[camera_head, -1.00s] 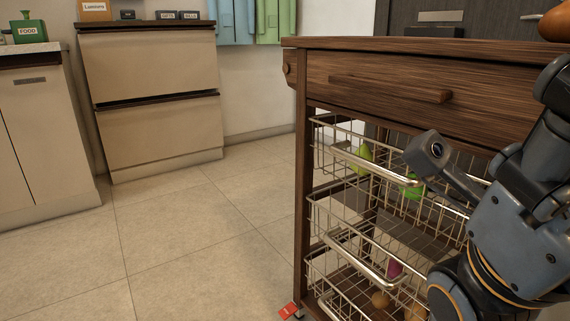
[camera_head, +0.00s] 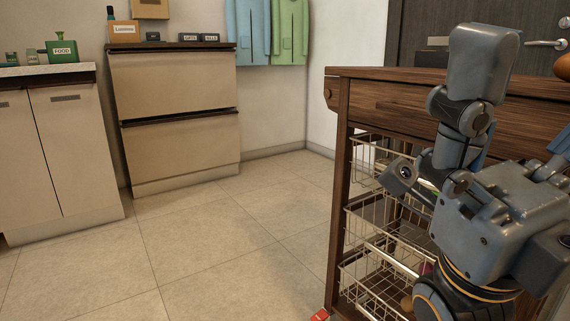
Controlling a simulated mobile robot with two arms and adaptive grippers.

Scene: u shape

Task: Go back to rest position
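My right arm (camera_head: 470,120) comes in from the right, folded up in front of the wooden cart (camera_head: 375,92). Its grey-blue links cover much of the cart's right side. A small dark part with a round lens (camera_head: 404,173) sticks out to the left of the links, in front of the wire baskets. I cannot make out any fingertips of the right gripper. My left arm and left gripper do not show.
The cart holds wire baskets (camera_head: 378,218) with partly hidden items. A beige drawer cabinet (camera_head: 175,95) and a white cupboard (camera_head: 78,150) stand along the back and left. A small red object (camera_head: 319,315) lies by the cart's foot. The tiled floor (camera_head: 220,245) between is clear.

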